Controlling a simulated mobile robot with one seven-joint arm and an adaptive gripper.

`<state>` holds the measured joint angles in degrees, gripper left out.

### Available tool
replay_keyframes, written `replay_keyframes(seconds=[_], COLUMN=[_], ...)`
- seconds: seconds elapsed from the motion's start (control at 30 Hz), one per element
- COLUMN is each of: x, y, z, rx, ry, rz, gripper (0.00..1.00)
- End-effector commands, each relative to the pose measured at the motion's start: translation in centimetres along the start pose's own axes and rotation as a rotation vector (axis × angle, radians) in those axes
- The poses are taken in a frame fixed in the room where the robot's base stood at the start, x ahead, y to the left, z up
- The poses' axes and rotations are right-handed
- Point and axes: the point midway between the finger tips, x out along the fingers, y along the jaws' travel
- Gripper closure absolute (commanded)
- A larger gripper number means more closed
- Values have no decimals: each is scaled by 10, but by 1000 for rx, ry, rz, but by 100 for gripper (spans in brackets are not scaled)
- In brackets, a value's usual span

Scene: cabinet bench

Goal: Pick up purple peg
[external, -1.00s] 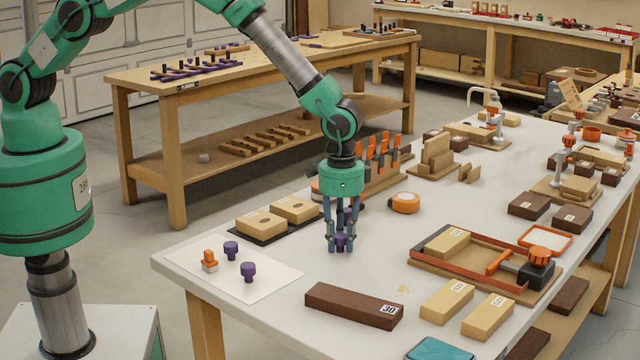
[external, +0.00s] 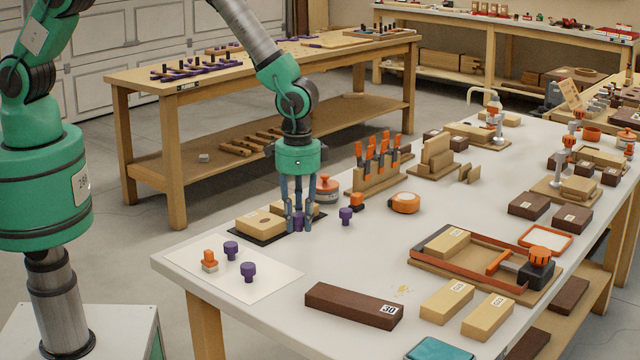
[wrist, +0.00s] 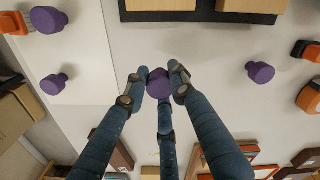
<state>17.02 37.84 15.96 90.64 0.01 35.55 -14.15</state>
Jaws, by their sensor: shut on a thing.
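A purple peg (external: 298,221) is between the fingers of my gripper (external: 299,222), beside the wooden blocks on the black mat. The peg also shows in the wrist view (wrist: 158,84), with my gripper (wrist: 158,80) shut on it and the fingers around its head. Its lower part is hidden, so I cannot tell whether it touches the table. Another purple peg (external: 346,215) stands to the right on the bench. Two more purple pegs, one farther back (external: 231,250) and one nearer (external: 248,271), stand on a white sheet at the left.
Wooden blocks with holes (external: 262,221) lie on a black mat left of my gripper. An orange-topped peg (external: 210,260) stands on the white sheet (external: 225,282). An orange tape measure (external: 404,203) and a dark brown block (external: 353,305) lie to the right.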

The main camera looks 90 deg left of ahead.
Motion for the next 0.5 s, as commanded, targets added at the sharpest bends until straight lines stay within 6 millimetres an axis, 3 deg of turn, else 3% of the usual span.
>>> replay_keyframes(seconds=[0.2, 0.5], x=[-4, -6], y=[-8, -14], z=[34, 58], rx=[0, 0], ry=[-1, -1], rz=[0, 0], gripper=[92, 92])
